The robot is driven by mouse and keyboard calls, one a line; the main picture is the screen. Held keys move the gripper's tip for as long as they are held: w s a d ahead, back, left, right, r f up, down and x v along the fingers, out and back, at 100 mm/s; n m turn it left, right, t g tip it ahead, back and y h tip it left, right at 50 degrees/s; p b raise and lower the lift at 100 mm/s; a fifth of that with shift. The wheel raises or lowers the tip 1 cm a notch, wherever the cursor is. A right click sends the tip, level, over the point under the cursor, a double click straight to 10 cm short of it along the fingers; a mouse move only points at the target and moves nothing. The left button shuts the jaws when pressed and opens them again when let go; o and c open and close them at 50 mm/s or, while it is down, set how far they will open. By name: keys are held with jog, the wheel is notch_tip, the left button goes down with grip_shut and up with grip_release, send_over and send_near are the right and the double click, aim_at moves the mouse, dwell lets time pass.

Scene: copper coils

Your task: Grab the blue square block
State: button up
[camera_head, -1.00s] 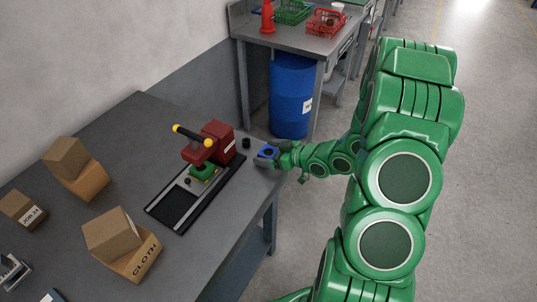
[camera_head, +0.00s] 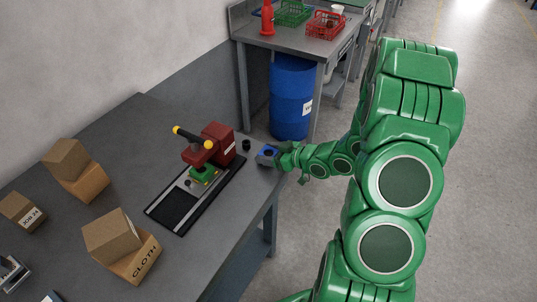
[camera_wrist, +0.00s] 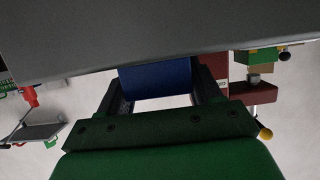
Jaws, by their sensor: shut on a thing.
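The blue square block (camera_head: 268,152) is at the right edge of the grey workbench, right of the red machine. In the wrist view the blue block (camera_wrist: 158,80) sits between the two dark fingers, close to the grey bench surface. My gripper (camera_head: 272,154) is shut on the block, one finger on each side; it also shows in the wrist view (camera_wrist: 160,88). I cannot tell whether the block still touches the bench. The fingers hide part of the block in the head view.
A red machine (camera_head: 216,142) with a yellow-ended handle stands on a dark base left of the block. A small black cylinder (camera_head: 246,145) is close by. Cardboard boxes (camera_head: 113,236) are on the grey bench (camera_head: 115,130). A blue barrel (camera_head: 291,100) stands behind.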

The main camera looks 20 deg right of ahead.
aim_at(268, 154)
notch_tip(268, 154, up, 10)
jog(key=shift+f, duration=0.2)
dwell(0.5)
